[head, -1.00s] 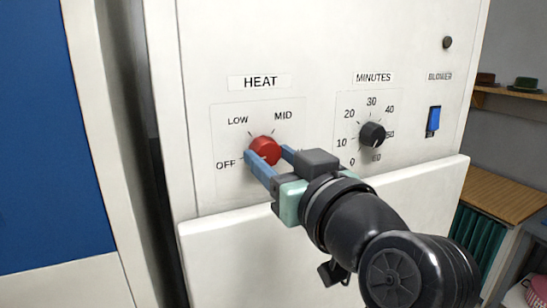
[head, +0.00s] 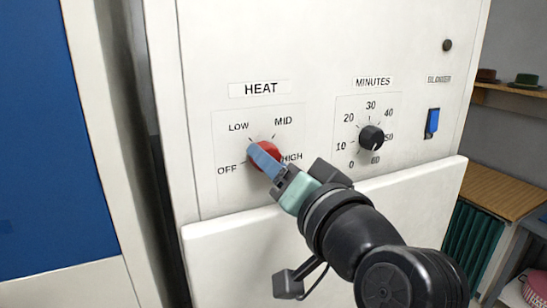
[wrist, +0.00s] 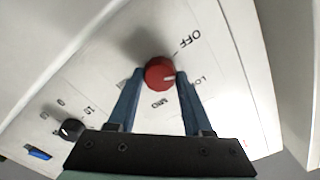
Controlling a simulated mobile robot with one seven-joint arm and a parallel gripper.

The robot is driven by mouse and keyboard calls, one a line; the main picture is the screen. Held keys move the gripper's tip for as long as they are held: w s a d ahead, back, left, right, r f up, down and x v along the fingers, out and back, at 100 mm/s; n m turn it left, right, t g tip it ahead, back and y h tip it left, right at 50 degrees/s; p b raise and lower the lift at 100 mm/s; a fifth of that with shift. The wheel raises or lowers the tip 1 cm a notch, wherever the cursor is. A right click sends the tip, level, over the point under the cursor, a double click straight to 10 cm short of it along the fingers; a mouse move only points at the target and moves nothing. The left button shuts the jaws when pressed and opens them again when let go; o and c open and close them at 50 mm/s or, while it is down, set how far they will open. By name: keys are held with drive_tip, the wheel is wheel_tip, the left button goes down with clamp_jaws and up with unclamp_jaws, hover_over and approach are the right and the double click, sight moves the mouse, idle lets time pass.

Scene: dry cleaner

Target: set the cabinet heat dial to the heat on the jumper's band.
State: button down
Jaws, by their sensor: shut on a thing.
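The red heat dial (head: 270,150) is on the white cabinet's (head: 320,45) panel, under the HEAT label, with OFF, LOW, MID and HIGH around it. My gripper (head: 261,156) is shut on the dial, and a blue finger covers part of it in the head view. In the wrist view the dial (wrist: 159,70) sits between both finger tips. Its white pointer mark faces LOW there. The jumper and its band are not in view.
A black minutes dial (head: 371,138) is just right of the heat dial. A blue blower switch (head: 432,122) is farther right. A cabinet ledge (head: 215,250) juts out below. A wooden counter (head: 507,205) and a hat shelf (head: 510,92) are at the right.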

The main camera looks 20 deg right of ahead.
drive_tip(key=m+p, duration=0.1)
drive_tip(key=m, duration=0.4)
drive_tip(key=shift+r+m+p, duration=0.1)
drive_tip(key=shift+m+p, duration=0.25)
drive_tip(key=shift+m, duration=0.05)
idle(0.3)
drive_tip(key=shift+c, duration=1.6)
unclamp_jaws()
drive_tip(key=s+b, duration=0.4)
drive_tip(key=s, duration=0.9)
drive_tip(key=shift+d, duration=0.25)
